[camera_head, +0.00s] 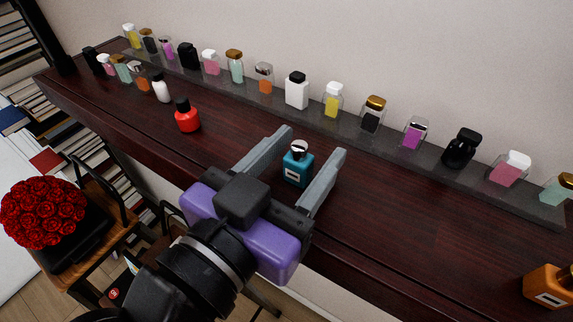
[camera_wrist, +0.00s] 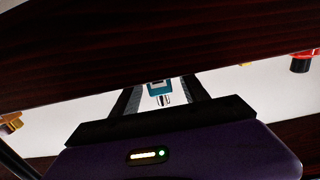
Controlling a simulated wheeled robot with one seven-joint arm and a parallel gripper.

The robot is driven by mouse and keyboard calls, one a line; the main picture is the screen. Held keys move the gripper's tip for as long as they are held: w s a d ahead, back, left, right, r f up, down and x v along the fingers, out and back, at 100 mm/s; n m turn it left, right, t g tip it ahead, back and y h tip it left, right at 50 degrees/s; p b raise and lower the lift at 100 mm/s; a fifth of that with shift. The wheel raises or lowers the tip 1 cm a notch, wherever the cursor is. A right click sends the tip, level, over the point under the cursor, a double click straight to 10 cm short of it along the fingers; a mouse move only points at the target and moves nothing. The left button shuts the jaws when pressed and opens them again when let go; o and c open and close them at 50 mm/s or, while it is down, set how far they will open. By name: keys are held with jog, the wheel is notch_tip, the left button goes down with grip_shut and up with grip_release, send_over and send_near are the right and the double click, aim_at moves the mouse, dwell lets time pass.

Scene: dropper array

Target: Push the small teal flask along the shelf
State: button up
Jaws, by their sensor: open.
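The small teal flask (camera_head: 297,167) stands upright on the dark wooden shelf (camera_head: 400,215), with a silver cap and a pale label. My gripper (camera_head: 315,143) is open, and its two grey fingers reach over the shelf on either side of the flask. A gap shows between the flask and the right finger; whether it touches the left finger I cannot tell. In the wrist view the flask (camera_wrist: 159,89) appears upside down between the fingers, its cap towards the palm.
A red bottle (camera_head: 187,117) stands to the left on the shelf, and an orange bottle (camera_head: 549,286) at the far right. A row of several bottles stands on a grey raised strip (camera_head: 340,123) along the wall. The shelf is bare between the flask and the orange bottle.

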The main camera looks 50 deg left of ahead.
jog(key=shift+x, duration=1.15)
grip_shut()
jog(key=shift+w+d+p, duration=0.15)
jog(key=shift+w+d, duration=0.2)
jog(key=shift+d, duration=1.2)
jog(key=shift+w+d+p, duration=0.15)
jog(key=shift+w+d, duration=0.2)
jog(key=shift+d, duration=1.2)
jog(key=shift+w+d+p, duration=0.15)
jog(key=shift+w+d, duration=0.25)
jog(key=shift+d, duration=1.15)
grip_release()
jog(key=shift+s, duration=0.1)
